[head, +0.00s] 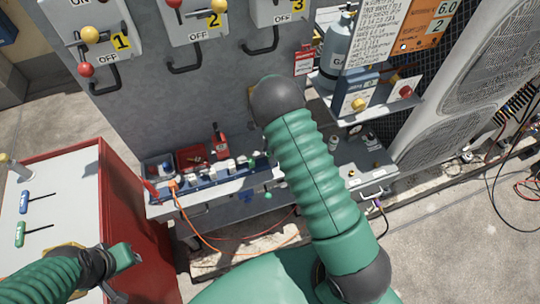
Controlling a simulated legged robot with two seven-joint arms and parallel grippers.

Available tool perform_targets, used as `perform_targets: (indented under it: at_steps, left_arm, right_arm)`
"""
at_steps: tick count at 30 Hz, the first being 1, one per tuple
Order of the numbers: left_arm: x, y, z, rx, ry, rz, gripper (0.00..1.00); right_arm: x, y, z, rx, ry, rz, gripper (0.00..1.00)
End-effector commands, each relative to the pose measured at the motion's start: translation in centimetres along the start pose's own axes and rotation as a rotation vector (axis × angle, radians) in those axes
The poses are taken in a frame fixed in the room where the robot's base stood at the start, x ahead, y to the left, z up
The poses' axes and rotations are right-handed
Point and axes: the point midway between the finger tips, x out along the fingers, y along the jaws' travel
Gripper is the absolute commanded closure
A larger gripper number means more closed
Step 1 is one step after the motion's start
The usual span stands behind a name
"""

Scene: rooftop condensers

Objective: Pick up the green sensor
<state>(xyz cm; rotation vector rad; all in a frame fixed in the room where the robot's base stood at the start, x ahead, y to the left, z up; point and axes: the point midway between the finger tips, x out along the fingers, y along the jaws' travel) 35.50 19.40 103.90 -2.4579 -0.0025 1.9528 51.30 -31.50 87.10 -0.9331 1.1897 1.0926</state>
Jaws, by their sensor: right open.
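The green sensor (20,233) looks to be the small green-handled piece with a thin dark rod, lying on the pale top of the red cabinet at the far left. A similar blue-handled piece (24,201) lies just above it. My left arm comes in at the bottom left, and its end (121,257) is right of and below the green piece, apart from it in the picture; I cannot make out its jaws.
The red cabinet (140,215) has a raised red rim. A narrow shelf (215,190) with small parts and an orange cable runs below the grey switch panel (150,100). A gas bottle (336,50) and condenser units (490,70) stand at the right.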

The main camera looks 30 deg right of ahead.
Motion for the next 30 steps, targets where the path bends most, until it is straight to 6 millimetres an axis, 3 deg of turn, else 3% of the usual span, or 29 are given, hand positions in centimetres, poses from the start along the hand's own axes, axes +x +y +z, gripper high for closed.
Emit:
perform_targets:
  at_steps: [3, 14, 30]
  left_arm:
    - [0.03, 0.0, 0.01, 0.0, 0.0, 0.0, 0.64]
    - [0.03, -0.01, 0.01, 0.0, 0.0, 0.0, 0.64]
    - [0.23, -0.01, 0.06, 0.0, 0.0, 0.0, 0.64]
  right_arm:
    - [-0.06, 0.04, 0.02, 0.0, 0.0, -0.001, 0.54]
    - [-0.06, 0.01, 0.01, 0.0, 0.0, 0.0, 1.0]
    - [-0.74, -0.05, 0.1, 0.0, 0.001, -0.002, 1.0]
